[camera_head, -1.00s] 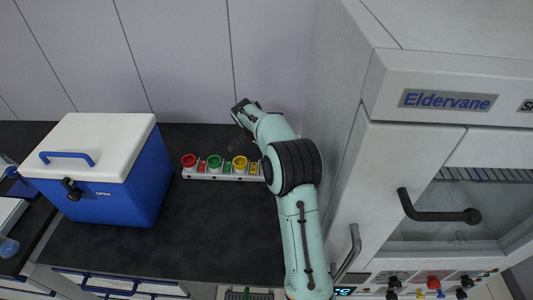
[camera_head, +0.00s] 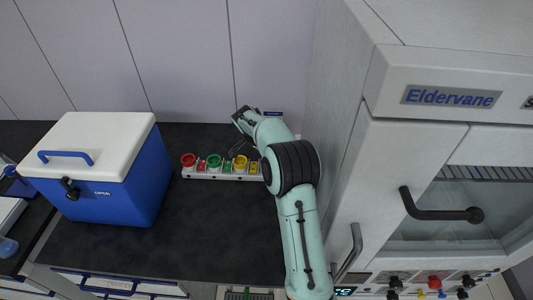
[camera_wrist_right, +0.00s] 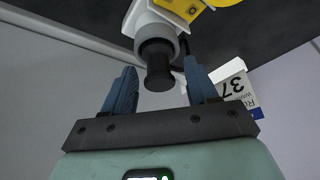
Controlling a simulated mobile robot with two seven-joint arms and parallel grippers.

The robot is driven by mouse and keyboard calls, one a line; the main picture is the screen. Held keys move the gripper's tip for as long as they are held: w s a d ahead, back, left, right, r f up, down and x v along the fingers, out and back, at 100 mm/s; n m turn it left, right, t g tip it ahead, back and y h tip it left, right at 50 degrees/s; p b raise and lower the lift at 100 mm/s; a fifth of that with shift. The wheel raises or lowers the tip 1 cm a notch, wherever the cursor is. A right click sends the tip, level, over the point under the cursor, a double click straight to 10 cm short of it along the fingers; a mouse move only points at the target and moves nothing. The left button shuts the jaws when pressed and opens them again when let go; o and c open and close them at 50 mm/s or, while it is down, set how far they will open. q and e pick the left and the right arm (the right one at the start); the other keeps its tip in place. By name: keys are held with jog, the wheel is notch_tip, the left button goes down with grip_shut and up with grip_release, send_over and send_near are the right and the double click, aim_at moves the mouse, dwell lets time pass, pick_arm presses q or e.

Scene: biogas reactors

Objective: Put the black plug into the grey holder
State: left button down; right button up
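In the right wrist view the black plug (camera_wrist_right: 159,76) is a short dark cylinder. It stands in line with a grey ring-shaped holder (camera_wrist_right: 156,35) at the end of a white rack (camera_wrist_right: 141,15), and its far end appears to sit in that ring. My right gripper (camera_wrist_right: 160,66) is open, with one blue finger on each side of the plug and visible gaps between. In the head view my right gripper (camera_head: 241,118) is near the back wall, just behind the rack (camera_head: 217,176); my arm hides the rack's right end, and plug and holder cannot be made out there. My left gripper is not in view.
The rack carries red (camera_head: 188,160), green (camera_head: 214,161) and yellow (camera_head: 240,162) cups. A blue cooler box (camera_head: 104,205) with a white lid stands left. A large white cabinet (camera_head: 350,130) bounds the right side. The dark worktop (camera_head: 190,235) in front of the rack is clear.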

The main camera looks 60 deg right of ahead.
jog(key=shift+r, duration=0.35)
jog(key=v, duration=1.2)
jog(key=shift+p, duration=0.35)
